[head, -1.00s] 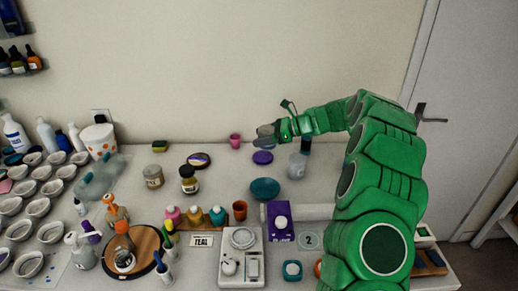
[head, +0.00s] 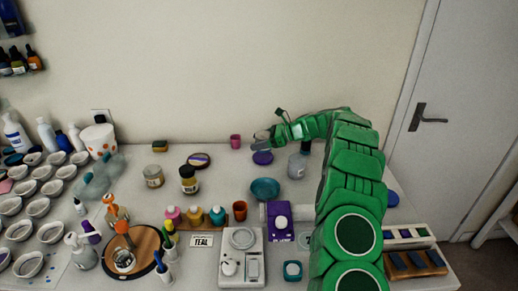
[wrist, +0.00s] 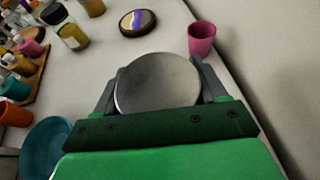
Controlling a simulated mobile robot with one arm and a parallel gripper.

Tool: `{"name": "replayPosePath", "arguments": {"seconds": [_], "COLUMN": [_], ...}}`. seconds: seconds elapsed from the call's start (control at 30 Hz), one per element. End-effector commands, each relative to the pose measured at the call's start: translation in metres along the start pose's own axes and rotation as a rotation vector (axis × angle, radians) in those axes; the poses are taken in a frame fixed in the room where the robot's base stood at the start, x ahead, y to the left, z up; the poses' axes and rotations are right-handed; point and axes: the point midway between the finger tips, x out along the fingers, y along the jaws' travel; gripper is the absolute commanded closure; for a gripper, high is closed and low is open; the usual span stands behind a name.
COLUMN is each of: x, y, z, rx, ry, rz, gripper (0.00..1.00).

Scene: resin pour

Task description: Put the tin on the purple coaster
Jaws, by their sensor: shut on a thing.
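The tin (wrist: 158,84), a round grey metal shape, sits between the two fingers of my gripper (wrist: 157,68) in the wrist view. My gripper is shut on it. In the head view my gripper (head: 263,138) is at the back of the table, and the tin is small and hard to tell from the fingers. The purple coaster (head: 262,158), a flat purple disc, lies on the table just below the gripper in the picture. The tin appears apart from it, above the table. The coaster does not show in the wrist view, where the tin and gripper cover the middle.
A pink cup (head: 235,141) stands close left of the gripper, also in the wrist view (wrist: 201,38). A translucent jar (head: 297,166) stands right of the coaster. A teal bowl (head: 265,188) lies in front. A dark round piece with purple on top (head: 198,160) lies left.

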Motion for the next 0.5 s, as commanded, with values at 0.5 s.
{"name": "replayPosePath", "arguments": {"seconds": [0.5], "x": [0.016], "y": [-0.004], "z": [-0.034], "rx": [0.003], "ry": [0.000], "rz": [0.002], "gripper": [0.66]}}
